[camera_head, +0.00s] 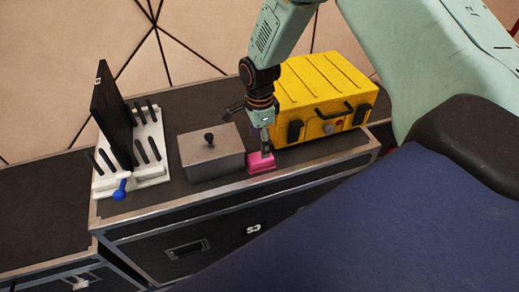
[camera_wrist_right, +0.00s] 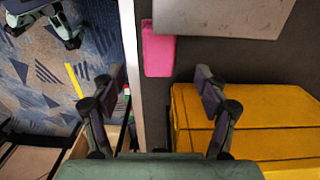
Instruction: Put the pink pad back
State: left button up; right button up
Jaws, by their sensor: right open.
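The pink pad (camera_head: 261,163) lies on the dark top of the black case, against the right side of the grey metal box (camera_head: 210,158). In the right wrist view the pad (camera_wrist_right: 158,50) lies ahead of the fingers, between their lines. My right gripper (camera_head: 265,142) points down over the pad and overlaps its upper part in the head view. In the right wrist view my right gripper (camera_wrist_right: 160,85) has its two fingers wide apart with nothing between them. I cannot tell its exact height above the pad. My left gripper is in neither view.
A yellow toolbox (camera_head: 318,90) stands close to the right of the gripper. To the left is a white rack (camera_head: 150,165) with black pegs, a dark upright panel (camera_head: 112,105) and a blue-handled item (camera_head: 120,190). The black case's front edge (camera_head: 240,205) is near the pad.

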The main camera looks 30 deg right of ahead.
notch_tip(320, 180, up, 5)
jog(key=shift+f, duration=0.1)
jog(key=shift+s, duration=0.1)
dwell(0.3)
